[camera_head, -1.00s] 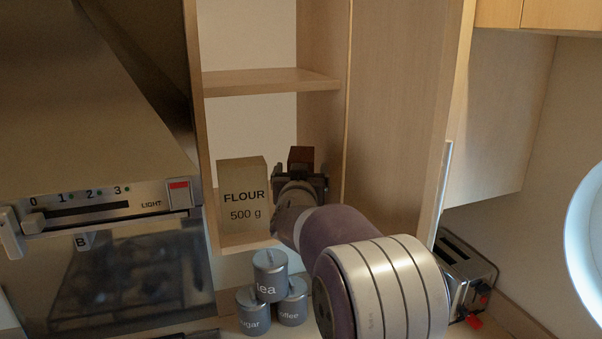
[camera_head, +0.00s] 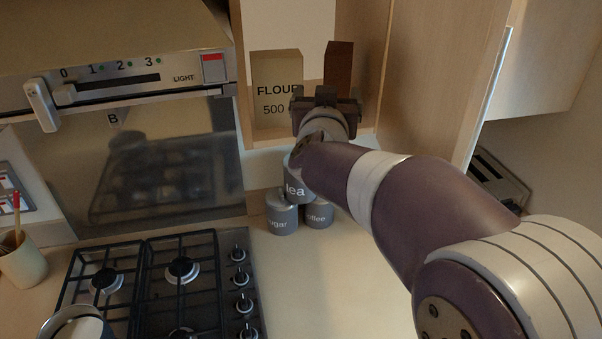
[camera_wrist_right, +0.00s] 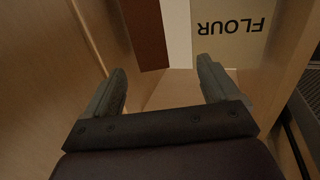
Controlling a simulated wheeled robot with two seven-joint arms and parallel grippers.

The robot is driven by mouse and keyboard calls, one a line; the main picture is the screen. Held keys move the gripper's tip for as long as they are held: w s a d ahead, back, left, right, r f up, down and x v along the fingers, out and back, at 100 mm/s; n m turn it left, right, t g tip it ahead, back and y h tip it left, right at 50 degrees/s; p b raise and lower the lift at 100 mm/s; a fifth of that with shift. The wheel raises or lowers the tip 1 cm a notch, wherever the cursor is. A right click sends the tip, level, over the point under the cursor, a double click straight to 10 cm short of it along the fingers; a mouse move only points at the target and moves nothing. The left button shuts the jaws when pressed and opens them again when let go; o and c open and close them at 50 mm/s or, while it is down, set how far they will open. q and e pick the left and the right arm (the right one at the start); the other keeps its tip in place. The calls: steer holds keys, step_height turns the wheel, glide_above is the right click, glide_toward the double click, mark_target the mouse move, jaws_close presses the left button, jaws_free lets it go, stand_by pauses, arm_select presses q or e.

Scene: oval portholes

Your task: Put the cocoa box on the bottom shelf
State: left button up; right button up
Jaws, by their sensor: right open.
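The brown cocoa box (camera_head: 338,68) stands upright on the bottom shelf (camera_head: 262,134) of the open cabinet, right of the flour box; its label does not show. It also appears in the right wrist view (camera_wrist_right: 145,35), beyond the fingertips. My right gripper (camera_head: 326,98) is in front of the box, and its fingers hide the box's lower part in the head view. In the right wrist view the gripper (camera_wrist_right: 162,78) is open and empty, with bare shelf between its fingers.
The flour box (camera_head: 275,85) stands close on the left, with a narrow gap to the brown box. The open cabinet door (camera_head: 440,80) is on the right. Stacked canisters (camera_head: 283,215) stand on the counter below, beside the gas hob (camera_head: 160,280).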

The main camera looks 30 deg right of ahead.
steer(key=s+a+f+n+g+y, duration=0.1)
steer(key=a+f+n+g+y, duration=0.2)
steer(key=a+f+y, duration=0.55)
steer(key=s+a+f+n+g+y, duration=0.1)
steer(key=a+f+n+g+y, duration=0.15)
steer(key=a+f, duration=0.75)
steer(key=s+d+f+n+g, duration=0.1)
steer(key=s+f+n+g, duration=0.1)
steer(key=s+f+g, duration=0.5)
steer(key=s+f, duration=0.6)
steer(key=f, duration=0.1)
steer(key=shift+w, duration=0.1)
